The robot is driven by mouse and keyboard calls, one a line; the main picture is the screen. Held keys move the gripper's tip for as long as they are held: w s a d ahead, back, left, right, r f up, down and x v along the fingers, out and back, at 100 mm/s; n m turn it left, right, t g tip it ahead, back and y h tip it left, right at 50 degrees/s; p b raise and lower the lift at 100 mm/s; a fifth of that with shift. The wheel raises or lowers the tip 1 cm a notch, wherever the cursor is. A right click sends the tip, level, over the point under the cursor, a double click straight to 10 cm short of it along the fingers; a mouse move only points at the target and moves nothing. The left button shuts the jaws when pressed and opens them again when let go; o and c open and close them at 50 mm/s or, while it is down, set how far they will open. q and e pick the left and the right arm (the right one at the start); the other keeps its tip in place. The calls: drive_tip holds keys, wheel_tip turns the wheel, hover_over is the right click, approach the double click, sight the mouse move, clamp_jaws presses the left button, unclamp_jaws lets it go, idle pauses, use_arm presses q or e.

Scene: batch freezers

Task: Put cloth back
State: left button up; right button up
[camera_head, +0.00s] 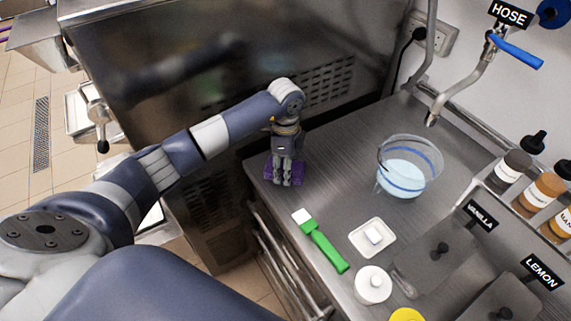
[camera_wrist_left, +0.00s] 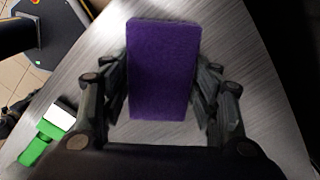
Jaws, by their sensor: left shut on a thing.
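The purple cloth (camera_wrist_left: 162,70) is a flat rectangular block between the two fingers of my left gripper (camera_wrist_left: 163,100). In the head view the cloth (camera_head: 270,169) shows at the far left corner of the steel counter, partly hidden by the fingers. My left gripper (camera_head: 286,180) points down there and is shut on the cloth. I cannot tell whether the cloth touches the counter.
On the counter (camera_head: 335,150) are a green-handled scraper (camera_head: 325,246), a white dish (camera_head: 371,238), a clear water container (camera_head: 408,165) and a white jar (camera_head: 373,284). Bottles (camera_head: 509,170) stand right, below the hose tap (camera_head: 466,85). A steel machine (camera_head: 170,60) stands left.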

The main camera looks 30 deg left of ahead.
use_arm(q)
drive_tip(key=shift+f, duration=0.15)
drive_tip(key=o, duration=0.9)
drive_tip(key=shift+o, duration=0.2)
